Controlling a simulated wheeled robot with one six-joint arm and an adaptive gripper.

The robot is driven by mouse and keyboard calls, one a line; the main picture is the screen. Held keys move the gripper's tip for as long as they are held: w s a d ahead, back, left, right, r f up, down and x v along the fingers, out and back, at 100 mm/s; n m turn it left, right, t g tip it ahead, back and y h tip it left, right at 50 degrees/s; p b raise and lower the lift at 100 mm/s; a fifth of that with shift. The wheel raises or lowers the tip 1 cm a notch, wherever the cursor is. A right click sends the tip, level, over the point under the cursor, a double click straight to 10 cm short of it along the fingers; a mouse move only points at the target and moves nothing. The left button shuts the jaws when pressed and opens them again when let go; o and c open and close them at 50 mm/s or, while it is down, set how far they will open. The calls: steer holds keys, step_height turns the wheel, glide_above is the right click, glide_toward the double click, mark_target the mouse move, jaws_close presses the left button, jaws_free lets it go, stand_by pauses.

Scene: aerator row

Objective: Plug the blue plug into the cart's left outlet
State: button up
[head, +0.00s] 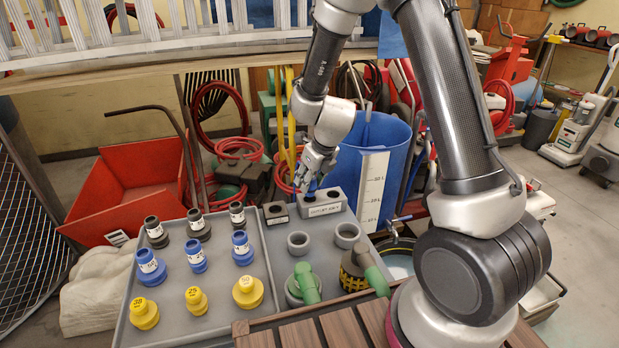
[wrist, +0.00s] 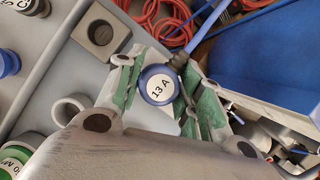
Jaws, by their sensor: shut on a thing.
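The blue plug (wrist: 158,85), a round cap with a white "13 A" label, sits between the green-padded fingers of my gripper (head: 313,178) in the wrist view. My gripper is shut on it. In the head view only a bit of blue shows below the fingers, just over a grey block with a lettered label (head: 321,203). I cannot tell whether the plug touches that block. Left of it is a small square grey block with a dark hole (head: 275,212), also in the wrist view (wrist: 100,33). My gripper hides what lies under the plug.
Rows of black, blue and yellow plug-like pieces (head: 198,262) stand on the grey tray (head: 268,261) at left. A blue bin (head: 352,158) rises close behind.

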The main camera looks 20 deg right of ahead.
mark_target(310, 189)
steer(key=shift+f, duration=1.8)
steer(key=o, duration=1.1)
steer(key=v, duration=1.2)
steer(key=s+d+r+n+g, duration=0.1)
steer(key=s+n+g, duration=0.1)
steer(key=s+n, duration=0.5)
steer(key=s+d+n+g, duration=0.1)
steer(key=s+n, duration=0.1)
steer(key=n, duration=1)
steer(key=s+d+r+n+t, duration=0.1)
steer(key=s+d+r+n, duration=0.2)
steer(key=s+r+n, duration=0.1)
steer(key=s+d+r+n+t+h, duration=0.1)
steer(key=s+d+r+n, duration=0.3)
steer(key=s+r, duration=0.2)
steer(key=s+d+r+n+t, duration=0.1)
steer(key=s+d+r+n, duration=0.3)
steer(key=s+r, duration=0.2)
steer(key=shift+d+r+h, duration=0.1)
steer(key=shift+r+h, duration=0.3)
steer(key=shift+r, duration=0.3)
